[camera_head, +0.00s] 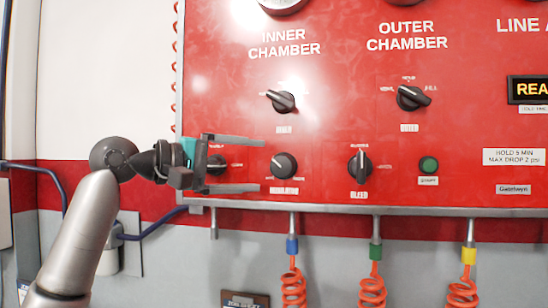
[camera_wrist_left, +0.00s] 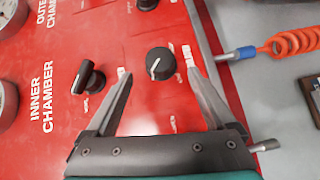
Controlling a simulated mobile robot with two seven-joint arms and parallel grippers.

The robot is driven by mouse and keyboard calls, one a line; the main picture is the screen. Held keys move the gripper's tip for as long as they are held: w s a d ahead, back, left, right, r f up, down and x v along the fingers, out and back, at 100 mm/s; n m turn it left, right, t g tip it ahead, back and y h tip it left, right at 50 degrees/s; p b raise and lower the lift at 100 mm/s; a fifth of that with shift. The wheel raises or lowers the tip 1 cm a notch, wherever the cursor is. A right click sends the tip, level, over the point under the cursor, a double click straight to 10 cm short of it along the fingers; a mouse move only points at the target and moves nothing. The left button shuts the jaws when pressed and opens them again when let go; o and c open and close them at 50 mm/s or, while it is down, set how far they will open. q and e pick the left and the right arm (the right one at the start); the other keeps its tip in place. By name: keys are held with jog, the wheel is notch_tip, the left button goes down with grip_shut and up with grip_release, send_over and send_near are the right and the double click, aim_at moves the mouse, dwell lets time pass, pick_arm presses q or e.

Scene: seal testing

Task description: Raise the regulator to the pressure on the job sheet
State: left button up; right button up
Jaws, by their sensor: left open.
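A round black knob with a white pointer line (camera_head: 284,166) sits on the red panel below the INNER CHAMBER lettering; its label is too small to read, so I cannot confirm it is the regulator. My left gripper (camera_head: 262,164) is open, its two fingers pointing right toward this knob, one above and one below its height. In the left wrist view the knob (camera_wrist_left: 160,63) shows between and just beyond the fingertips, apart from them. No job sheet with a readable pressure is in view. My right gripper is not in view.
Black lever knobs (camera_head: 281,101) (camera_head: 411,98) (camera_head: 360,166) and a green button (camera_head: 429,165) are on the panel. Another dark knob (camera_head: 216,164) is partly behind my gripper. Orange coiled hoses (camera_head: 293,285) hang below. A label (camera_head: 514,157) reads HOLD 5 MIN, MAX DROP 2 psi. Gauges are cut off above.

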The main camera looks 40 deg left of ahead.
aim_at(275, 160)
pick_arm(q)
jog(key=p+x, duration=0.1)
jog(key=x, duration=0.3)
jog(key=shift+r+p, duration=0.1)
jog(key=shift+p, duration=0.2)
jog(key=shift+p+x, duration=0.35)
jog(key=shift+x, duration=0.5)
jog(key=c, duration=1.3)
jog(key=shift+a+r+m+p, duration=0.1)
jog(key=shift+r+m+p, duration=0.2)
jog(key=shift+p, duration=0.35)
jog(key=g+p, duration=0.1)
jog(key=p, duration=0.1)
jog(key=m+g+y+p, duration=0.1)
jog(key=shift+r+m+p, duration=0.3)
jog(key=shift+p, duration=0.05)
jog(key=shift+m+g+y+p, duration=0.5)
jog(key=shift+y+p, duration=0.1)
jog(key=shift+p, duration=0.3)
jog(key=shift+g+p, duration=0.3)
jog(key=shift+p, duration=0.05)
jog(key=shift+m+y, duration=0.3)
